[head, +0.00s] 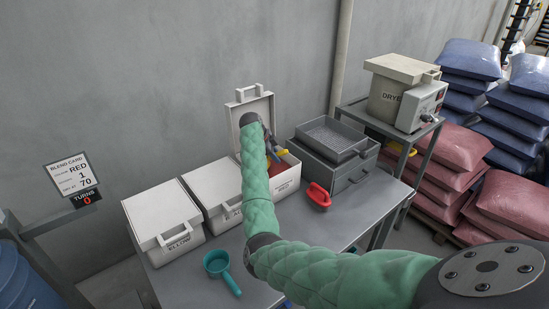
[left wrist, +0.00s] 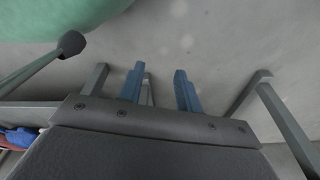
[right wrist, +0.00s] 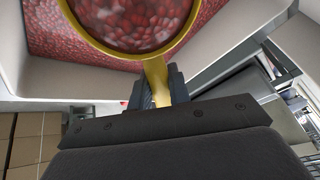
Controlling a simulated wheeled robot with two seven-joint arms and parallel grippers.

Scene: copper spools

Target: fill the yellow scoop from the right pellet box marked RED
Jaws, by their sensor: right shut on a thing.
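The right pellet box (head: 288,187), marked RED, stands on the grey table with its lid (head: 251,112) up. Red pellets (right wrist: 60,40) cover its floor in the right wrist view. My right gripper (head: 277,153) is over this open box, shut on the handle of the yellow scoop (right wrist: 158,82). Red pellets show inside the scoop's round rim in the right wrist view; how deep they lie is hard to tell. In the head view my arm hides much of the scoop and box. My left gripper (left wrist: 160,72) is open and empty, facing bare grey floor or wall.
Two lidded white boxes, one marked YELLOW (head: 163,220), stand left of the open box. A teal scoop (head: 219,264) and a red scoop (head: 318,195) lie on the table. A grey tray unit (head: 334,150) stands right. A blend card (head: 71,174) reads RED, 1, 70.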

